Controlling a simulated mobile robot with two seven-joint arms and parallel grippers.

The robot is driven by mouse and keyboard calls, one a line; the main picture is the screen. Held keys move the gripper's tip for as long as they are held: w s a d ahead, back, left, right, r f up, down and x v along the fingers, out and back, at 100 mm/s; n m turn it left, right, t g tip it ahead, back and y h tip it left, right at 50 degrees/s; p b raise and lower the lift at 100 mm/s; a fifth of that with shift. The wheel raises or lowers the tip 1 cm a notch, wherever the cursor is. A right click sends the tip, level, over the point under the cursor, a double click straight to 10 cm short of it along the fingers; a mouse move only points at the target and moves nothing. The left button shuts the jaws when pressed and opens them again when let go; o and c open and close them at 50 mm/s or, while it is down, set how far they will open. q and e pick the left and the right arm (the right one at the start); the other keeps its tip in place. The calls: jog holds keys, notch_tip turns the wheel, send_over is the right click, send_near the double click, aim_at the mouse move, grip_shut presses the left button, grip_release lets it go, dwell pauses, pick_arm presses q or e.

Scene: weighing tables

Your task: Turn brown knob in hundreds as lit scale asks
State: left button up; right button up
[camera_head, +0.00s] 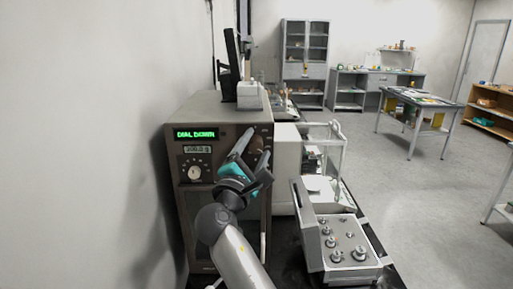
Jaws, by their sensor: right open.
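A brown cabinet (225,112) stands at the left by the wall. Its green lit display (196,134) reads "DIAL DOWN". A smaller grey readout (197,150) below it shows a weight that looks like "300.0 g", too small to be sure. A pale round knob (194,173) with a ring of marks sits under the readout; its exact setting is too small to tell. My right gripper (257,145) is open and empty, in front of the cabinet's right part, to the right of the knob and apart from it. It hides part of the cabinet front. My left gripper is out of view.
A glass-sided balance (322,160) stands right of the cabinet. A grey control box (342,245) with several knobs lies in front of it. A white and black device (249,95) stands on the cabinet top. Space before the knob is clear. Further tables stand at the back right.

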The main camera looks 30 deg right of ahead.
jog(key=b+v, duration=0.2)
jog(key=v, duration=0.9)
jog(key=shift+a+r, duration=0.1)
dwell(1.0)
